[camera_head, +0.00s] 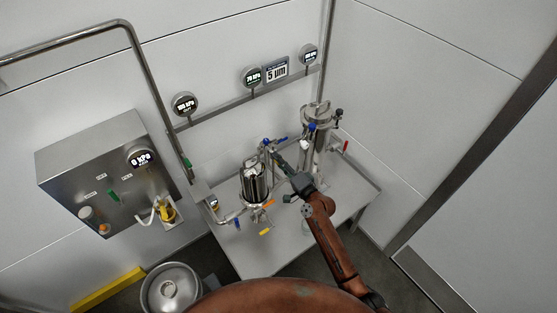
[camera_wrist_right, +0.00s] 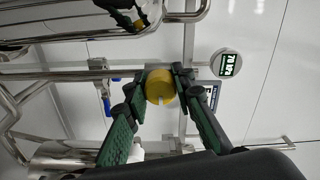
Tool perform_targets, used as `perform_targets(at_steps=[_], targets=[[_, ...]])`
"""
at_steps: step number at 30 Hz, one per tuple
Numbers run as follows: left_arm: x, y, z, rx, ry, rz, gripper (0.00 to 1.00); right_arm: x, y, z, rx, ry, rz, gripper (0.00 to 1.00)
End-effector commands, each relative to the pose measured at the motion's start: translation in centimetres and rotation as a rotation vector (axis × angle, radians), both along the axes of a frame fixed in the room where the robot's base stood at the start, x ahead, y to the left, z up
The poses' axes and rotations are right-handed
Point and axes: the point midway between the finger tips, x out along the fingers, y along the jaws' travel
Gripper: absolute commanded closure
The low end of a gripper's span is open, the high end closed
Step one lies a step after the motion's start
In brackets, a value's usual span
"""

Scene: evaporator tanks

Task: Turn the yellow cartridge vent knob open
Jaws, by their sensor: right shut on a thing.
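The yellow vent knob (camera_wrist_right: 160,86) shows in the right wrist view as a round yellow cap with a pale slot low on its face. My right gripper (camera_wrist_right: 159,88) has its dark green-padded fingers on both sides of the knob and is shut on it. In the head view my right gripper (camera_head: 279,160) reaches in beside the steel cartridge housing (camera_head: 256,186), and the knob cannot be made out there. My left gripper is not in view.
A taller steel vessel (camera_head: 320,148) stands right of my gripper on the steel table (camera_head: 282,252). Blue, orange and yellow valve handles crowd the piping. A control box (camera_head: 85,165) hangs at left. Gauges line the back wall. A steel keg (camera_head: 172,290) stands at bottom left.

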Motion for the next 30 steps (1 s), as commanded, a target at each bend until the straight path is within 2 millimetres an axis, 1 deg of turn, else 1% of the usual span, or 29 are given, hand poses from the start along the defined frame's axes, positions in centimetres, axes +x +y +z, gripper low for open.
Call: perform_targets(at_steps=[6,18,19,26,30], targets=[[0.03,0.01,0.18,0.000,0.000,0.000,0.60,0.05,-0.09,0.06,0.031,0.021,-0.002,1.00],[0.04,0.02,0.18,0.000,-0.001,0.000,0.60,0.05,-0.09,0.04,0.034,0.023,-0.002,1.00],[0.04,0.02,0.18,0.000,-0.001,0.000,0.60,0.05,-0.09,0.04,0.034,0.023,-0.002,0.76],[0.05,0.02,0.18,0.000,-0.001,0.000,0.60,0.03,-0.05,0.02,0.033,0.023,-0.001,0.60],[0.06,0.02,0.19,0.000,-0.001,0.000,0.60,0.03,-0.02,0.03,0.033,0.023,-0.001,0.59]])
